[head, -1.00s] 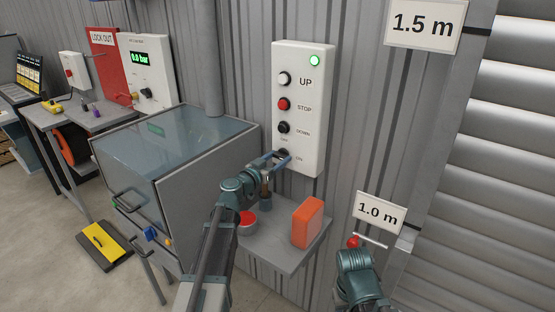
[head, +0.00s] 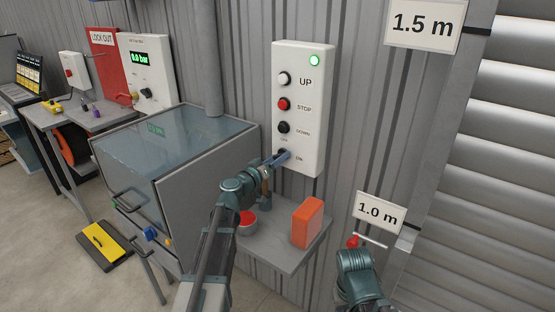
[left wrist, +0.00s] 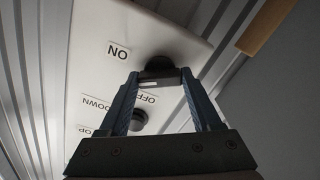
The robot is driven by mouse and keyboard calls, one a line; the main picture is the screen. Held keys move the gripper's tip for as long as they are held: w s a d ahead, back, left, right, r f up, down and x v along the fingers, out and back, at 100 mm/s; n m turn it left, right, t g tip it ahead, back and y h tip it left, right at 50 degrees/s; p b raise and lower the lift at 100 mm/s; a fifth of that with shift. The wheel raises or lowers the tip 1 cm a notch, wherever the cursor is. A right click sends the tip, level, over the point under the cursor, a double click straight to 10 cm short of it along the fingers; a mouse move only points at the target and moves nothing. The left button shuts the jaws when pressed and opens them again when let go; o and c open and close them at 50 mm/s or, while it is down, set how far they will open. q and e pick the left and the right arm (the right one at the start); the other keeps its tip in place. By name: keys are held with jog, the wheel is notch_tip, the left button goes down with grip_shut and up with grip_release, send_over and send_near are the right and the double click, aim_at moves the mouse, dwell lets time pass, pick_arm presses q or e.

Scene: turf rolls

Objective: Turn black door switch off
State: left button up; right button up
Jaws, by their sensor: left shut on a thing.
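The white control box (head: 311,105) hangs on the corrugated wall, with a lit green lamp at its top right. The black door switch (left wrist: 158,66) is the lowest control, between OFF and ON labels. In the head view it is mostly hidden by my left gripper (head: 282,157). In the left wrist view my left gripper (left wrist: 160,78) is shut on the switch, one finger on each side of the knob. I cannot tell which way the switch points. My right arm (head: 358,268) is low at the right; its finger state is unclear.
UP, STOP and DOWN buttons (head: 284,127) sit above the switch. Below the box, a grey shelf (head: 282,255) holds an orange block (head: 307,222) and a red-topped round item (head: 248,220). A grey cabinet (head: 205,190) stands left. A red knob (head: 353,241) shows by my right arm.

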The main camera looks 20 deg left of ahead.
pick_arm(q)
jog(key=n, duration=1.1)
jog(key=shift+n, duration=0.4)
dwell(0.3)
jog(key=o, duration=1.4)
jog(key=shift+s, duration=0.1)
jog(key=v, duration=1.3)
jog(key=shift+s+a, duration=0.15)
jog(key=shift+s, duration=0.2)
